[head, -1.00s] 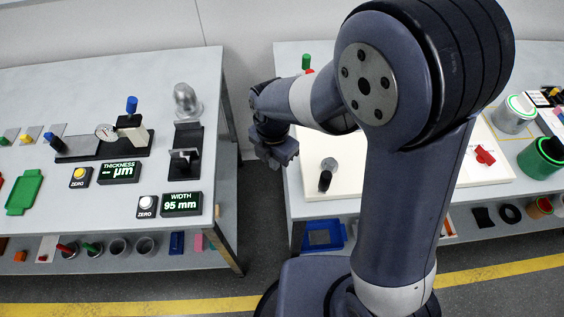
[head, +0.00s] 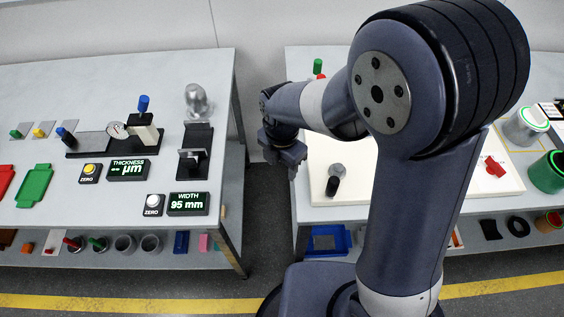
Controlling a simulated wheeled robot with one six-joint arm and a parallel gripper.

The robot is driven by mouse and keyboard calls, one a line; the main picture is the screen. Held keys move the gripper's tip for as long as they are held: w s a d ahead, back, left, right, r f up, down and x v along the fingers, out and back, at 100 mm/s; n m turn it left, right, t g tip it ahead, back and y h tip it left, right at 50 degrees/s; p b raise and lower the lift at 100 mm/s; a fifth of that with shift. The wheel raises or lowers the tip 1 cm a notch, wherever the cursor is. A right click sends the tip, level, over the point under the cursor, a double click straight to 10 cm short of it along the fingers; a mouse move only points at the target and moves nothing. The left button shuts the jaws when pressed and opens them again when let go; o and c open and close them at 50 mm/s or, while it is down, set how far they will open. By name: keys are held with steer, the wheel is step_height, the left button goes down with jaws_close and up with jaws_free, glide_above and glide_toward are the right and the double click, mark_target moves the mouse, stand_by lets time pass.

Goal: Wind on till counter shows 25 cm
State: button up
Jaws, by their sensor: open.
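My gripper (head: 289,163) hangs at the left end of my arm, over the gap and the left edge of the right bench. It is small and dark here; nothing shows between its jaws, which are open. A white board (head: 325,150) lies on the right bench, partly hidden behind my arm. On it stand a black knob with a grey round top (head: 333,184), apart from my gripper, and a red handle-like part (head: 495,167). I see no counter with a cm reading; my arm hides the middle of the board.
The left bench holds a thickness display (head: 128,169) showing dashes and µm, and a width display (head: 188,204) reading 95 mm. A green reel (head: 547,173) and a grey-white reel (head: 523,127) stand at the far right. A blue tray (head: 328,240) sits on the lower shelf. Floor shows between the benches.

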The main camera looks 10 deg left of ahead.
stand_by(0.4)
step_height(320, 180, up, 8)
steer(key=p, duration=0.6)
step_height(320, 180, down, 8)
steer(key=d+b, duration=0.1)
steer(key=b, duration=0.5)
steer(key=shift+s+d, duration=0.4)
steer(key=shift+a, duration=0.1)
